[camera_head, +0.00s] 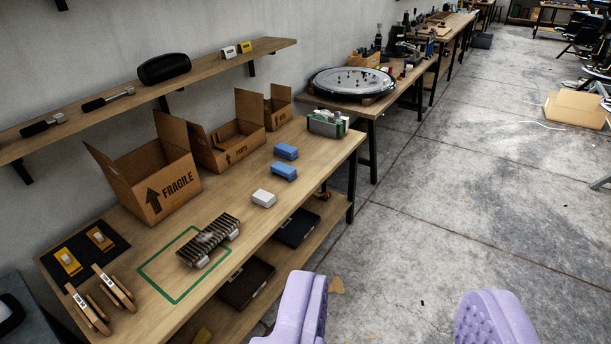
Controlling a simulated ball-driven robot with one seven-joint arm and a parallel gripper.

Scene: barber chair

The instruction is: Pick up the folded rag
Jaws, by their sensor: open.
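No thing shows clearly as a folded rag. Two small blue blocks lie on the wooden workbench (165,235), a farther one (286,151) and a nearer one (284,172); either could be folded cloth, but they are too small to tell. A small white block (263,197) lies just in front of them, near the bench's right edge. My gripper (398,295) shows at the bottom as two lilac fingers, wide apart, with only concrete floor between them. It is open and empty, to the right of the bench and apart from it.
Cardboard boxes (158,184) stand along the wall side. A dark striped bundle (210,240) lies on a green outline (152,279). Wooden clamps (90,308) lie at the near end. A wall shelf (206,68) hangs above. The concrete floor (440,190) at right is mostly clear.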

